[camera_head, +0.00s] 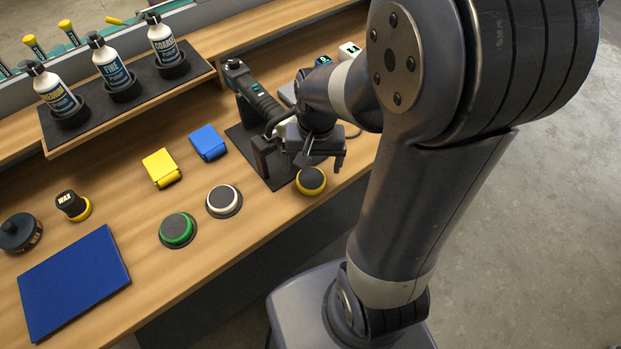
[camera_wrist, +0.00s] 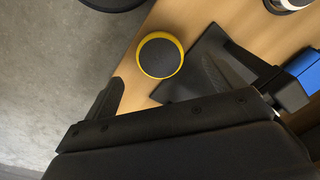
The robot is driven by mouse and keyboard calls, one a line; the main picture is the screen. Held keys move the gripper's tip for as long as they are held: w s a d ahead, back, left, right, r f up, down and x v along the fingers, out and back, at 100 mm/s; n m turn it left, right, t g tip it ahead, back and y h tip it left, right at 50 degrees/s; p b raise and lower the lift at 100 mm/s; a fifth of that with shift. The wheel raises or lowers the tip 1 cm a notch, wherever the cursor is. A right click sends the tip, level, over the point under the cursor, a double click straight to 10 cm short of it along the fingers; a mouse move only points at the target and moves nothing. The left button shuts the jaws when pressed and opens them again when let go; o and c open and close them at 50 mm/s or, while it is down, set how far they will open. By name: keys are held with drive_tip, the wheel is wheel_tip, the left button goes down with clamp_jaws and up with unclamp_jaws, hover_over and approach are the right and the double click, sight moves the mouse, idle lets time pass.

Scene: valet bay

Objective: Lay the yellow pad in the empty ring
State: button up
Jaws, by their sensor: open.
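The yellow pad (camera_head: 311,181) is a round disc with a dark top and a yellow rim. It lies near the front edge of the wooden bench, and the wrist view shows it whole (camera_wrist: 160,56). My gripper (camera_head: 319,163) is open and empty above the bench, close to the pad and a little behind it in the head view. The pad is not between the fingers. A green pad (camera_head: 177,230) and a white pad (camera_head: 224,201) each sit in a dark ring. I cannot make out an empty ring; my arm hides part of the bench.
A polisher (camera_head: 250,92) stands on a dark mat beside my gripper. Bottles (camera_head: 112,65) stand on a rear shelf. Bare wood lies between them.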

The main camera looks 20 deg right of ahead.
sight(311, 178)
drive_tip(key=shift+w+f, duration=0.2)
drive_tip(key=shift+f, duration=2.35)
drive_tip(key=c, duration=1.1)
drive_tip(key=shift+r, duration=0.1)
drive_tip(key=shift+c, duration=0.2)
